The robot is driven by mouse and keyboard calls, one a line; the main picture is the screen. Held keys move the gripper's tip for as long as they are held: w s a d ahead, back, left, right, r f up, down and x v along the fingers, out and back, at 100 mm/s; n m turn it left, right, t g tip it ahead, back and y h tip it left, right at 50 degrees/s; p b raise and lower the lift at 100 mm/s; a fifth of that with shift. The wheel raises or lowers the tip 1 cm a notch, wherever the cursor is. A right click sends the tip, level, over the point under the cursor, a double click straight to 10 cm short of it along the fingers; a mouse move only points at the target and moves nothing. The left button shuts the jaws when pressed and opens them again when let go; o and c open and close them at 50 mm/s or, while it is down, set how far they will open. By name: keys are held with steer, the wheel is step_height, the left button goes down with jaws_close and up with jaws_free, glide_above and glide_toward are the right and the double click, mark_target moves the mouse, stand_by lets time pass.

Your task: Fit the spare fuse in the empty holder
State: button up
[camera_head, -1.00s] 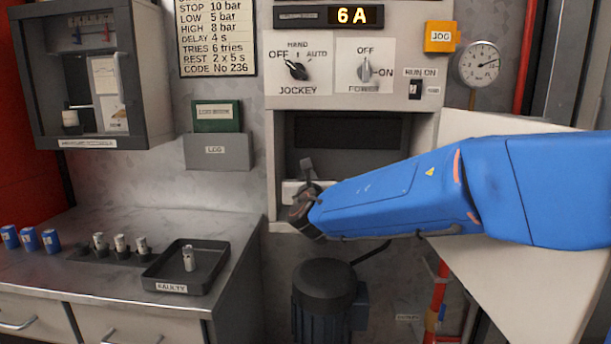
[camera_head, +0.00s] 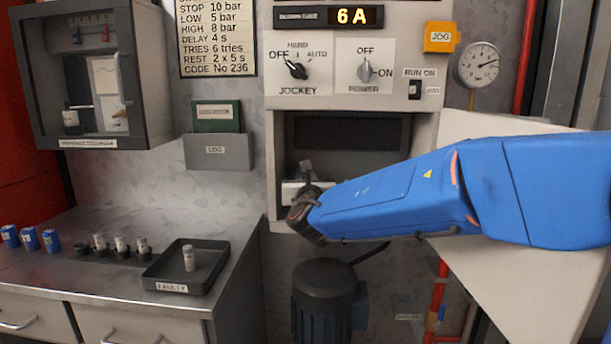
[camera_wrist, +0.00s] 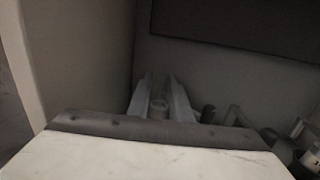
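My gripper (camera_wrist: 160,98) is inside the dark recess (camera_head: 385,165) below the switch panel. The empty holder cannot be clearly told; dark and pale fittings (camera_wrist: 240,118) show right of the fingers. Several white fuses (camera_head: 121,244) stand in black sockets on the counter, with an empty-looking socket (camera_head: 81,250) at their left.
A black tray marked FAULTY (camera_head: 208,279) holds one upright fuse (camera_head: 189,258). Blue cylinders (camera_head: 29,239) stand at the counter's left. The recess's side wall (camera_wrist: 85,60) is close left of my fingers. A dark motor (camera_head: 324,285) stands below the recess.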

steer(key=shift+o, duration=0.3)
step_height(320, 180, down, 4)
steer(key=shift+r+g, duration=0.15)
steer(key=shift+g, duration=0.25)
steer(key=s+d+r, duration=0.2)
steer(key=s, duration=1.5)
steer(key=shift+s+r+t, duration=0.15)
steer(key=shift+r+t, duration=0.25)
